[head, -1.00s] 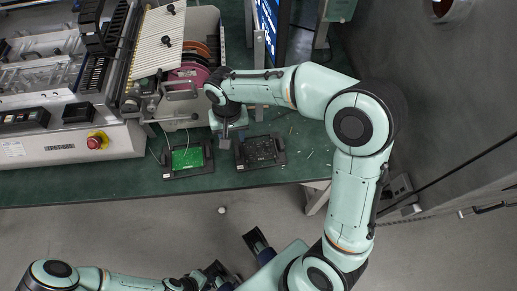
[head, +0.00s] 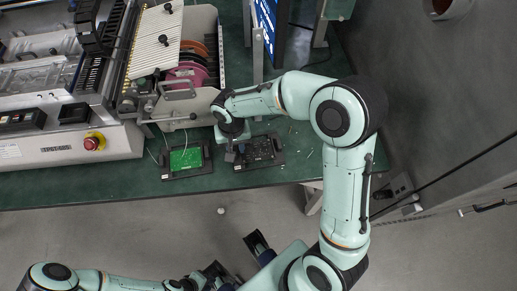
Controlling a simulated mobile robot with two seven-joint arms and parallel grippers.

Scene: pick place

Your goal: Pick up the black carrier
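The black carrier (head: 264,153) lies flat on the green table in the head view, near the table's front edge, with a dark board in it. My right gripper (head: 231,155) is over the left end of this carrier; its fingers are small and partly hidden by the wrist, so I cannot tell whether they are open or touching the carrier. A second black carrier with a bright green board (head: 186,159) lies just to the left. My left gripper (head: 213,277) is low in the view, away from the table, its fingers unclear.
A large machine with a red stop button (head: 94,142) fills the left of the green table (head: 95,190). A feeder with reels (head: 186,75) stands behind the carriers. A monitor (head: 268,25) is at the back. Small bits lie right of the carrier.

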